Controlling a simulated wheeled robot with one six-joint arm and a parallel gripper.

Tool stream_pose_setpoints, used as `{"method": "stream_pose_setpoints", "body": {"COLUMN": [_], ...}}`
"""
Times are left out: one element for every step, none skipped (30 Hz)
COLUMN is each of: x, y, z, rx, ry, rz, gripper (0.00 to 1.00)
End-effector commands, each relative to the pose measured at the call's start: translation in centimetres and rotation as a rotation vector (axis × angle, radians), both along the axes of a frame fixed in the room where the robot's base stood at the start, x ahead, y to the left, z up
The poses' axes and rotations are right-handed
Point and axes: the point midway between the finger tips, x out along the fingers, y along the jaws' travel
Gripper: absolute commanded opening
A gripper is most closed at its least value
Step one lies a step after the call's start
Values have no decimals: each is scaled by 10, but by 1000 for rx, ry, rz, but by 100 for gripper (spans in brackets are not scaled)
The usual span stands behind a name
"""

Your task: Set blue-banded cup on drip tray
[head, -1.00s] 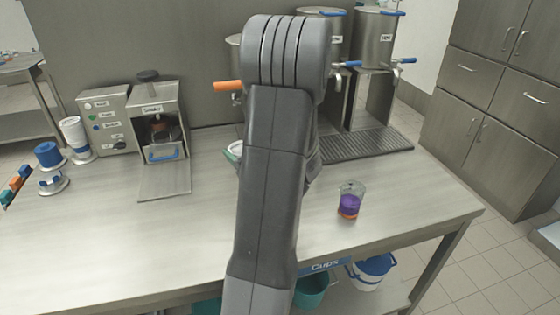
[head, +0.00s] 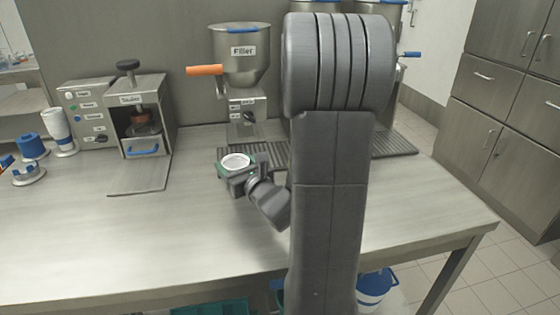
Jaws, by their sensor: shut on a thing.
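My gripper (head: 236,175) is shut on a cup (head: 236,161) with a pale round opening. It holds the cup upright in front of the filler (head: 240,58). Green shows around the cup's side; I cannot see a blue band, and the jaws hide much of its wall. Dark ribbed drip tray surface (head: 272,157) shows below the filler, just behind and beside the cup. More ribbed tray (head: 398,146) shows right of my arm, which hides the part between. I cannot tell whether the cup touches the tray.
The sealer (head: 140,115) and a button box (head: 88,112) stand to the left. A blue spool-like item (head: 32,146) and a white cup stack (head: 60,130) are farther left. The filler's orange handle (head: 204,70) sticks out left above the cup. The front left counter (head: 130,240) is clear.

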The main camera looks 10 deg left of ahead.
Motion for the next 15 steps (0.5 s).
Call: {"method": "stream_pose_setpoints", "body": {"x": [-5, -7, -9, -9, -7, -4, 0, 6, 15, 23, 31, 42, 50, 58, 69], "y": [6, 8, 11, 12, 13, 14, 15, 16, 18, 19, 20, 22, 23, 25, 26], "z": [-3, -3, -3, -4, -3, -3, -3, -3, -2, -2, -2, -2, -2, -2, -1], "rx": [1, 0, 0, 0, 0, 0, -1, -1, 0, 0, 0, -2, -1, -1, 0], "ry": [1, 1, 1, 3, 3, 3, 3, 3, 3, 3, 3, 3, 2, 3, 3], "rz": [10, 13, 17, 19, 20, 20, 20, 20, 19, 19, 20, 20, 20, 19, 19], "gripper": [40, 40, 40, 40, 40, 40, 40, 40, 40, 40, 40, 40, 40, 40, 40]}}
